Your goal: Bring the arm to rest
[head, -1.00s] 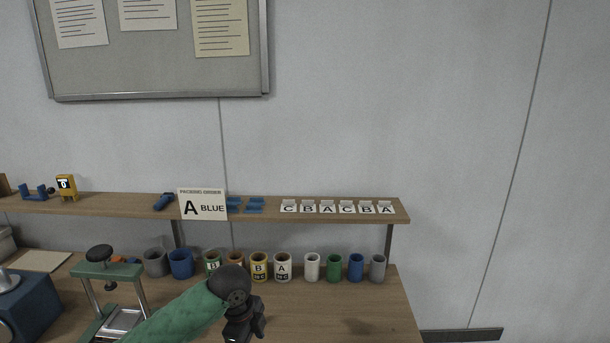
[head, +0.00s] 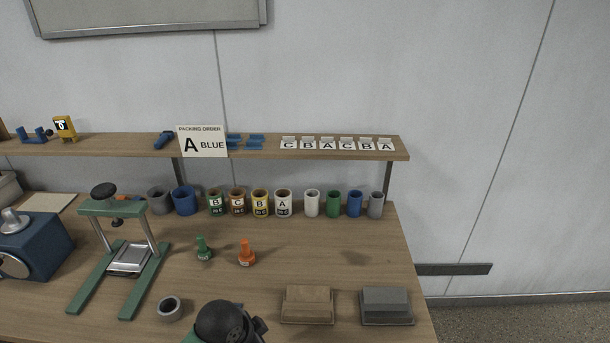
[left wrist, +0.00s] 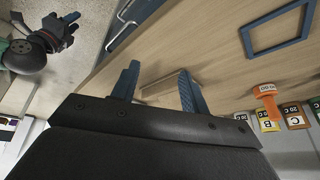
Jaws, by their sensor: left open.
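In the left wrist view my left gripper (left wrist: 158,84) has its two blue fingers apart, with nothing held between them. A brown block on the wooden table shows beyond the fingers; I cannot tell how far off it is. In the head view only a black joint and a bit of green of my arm show at the bottom edge, and the gripper's fingers are out of sight. At the upper left of the left wrist view is what looks like my right gripper (left wrist: 66,22), dark with a bluish tip; its opening is unclear.
The table holds a green press stand (head: 150,285), a green stamp (head: 203,250), an orange stamp (head: 246,256), a grey ring (head: 170,309), a brown block (head: 307,303) and a grey block (head: 386,305). Several cups line the back below a shelf (head: 270,145). The right-centre table is clear.

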